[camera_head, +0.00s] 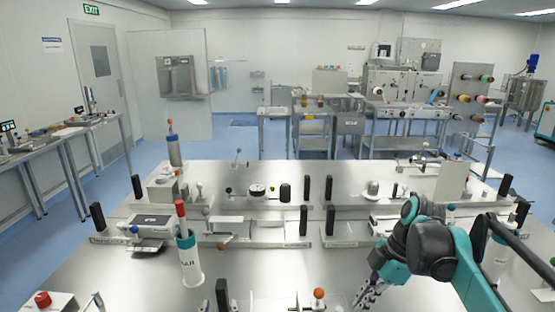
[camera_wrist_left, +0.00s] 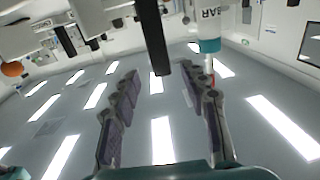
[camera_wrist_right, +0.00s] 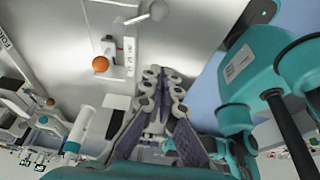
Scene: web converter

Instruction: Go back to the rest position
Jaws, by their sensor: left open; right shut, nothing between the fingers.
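My right arm comes in from the right in the head view. Its gripper (camera_head: 366,293) is low over the near part of the table (camera_head: 270,282), right of an orange ball (camera_head: 319,293). In the right wrist view, the right gripper (camera_wrist_right: 166,76) has its fingers together and empty, with the orange ball (camera_wrist_right: 100,63) apart to the left. I cannot make out my left gripper in the head view. In its own upside-down wrist view, the left gripper (camera_wrist_left: 170,84) has its fingers spread and empty. A black post (camera_wrist_left: 152,35) shows between them, and a bottle marked BAR (camera_wrist_left: 207,25) at the right.
The BAR bottle (camera_head: 190,262) stands at the left of the table. Another black post (camera_head: 222,295) is at the near edge, and a red button box (camera_head: 43,300) is at the lower left. Several posts and fixtures fill the middle. Bare table shows between the bottle and orange ball.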

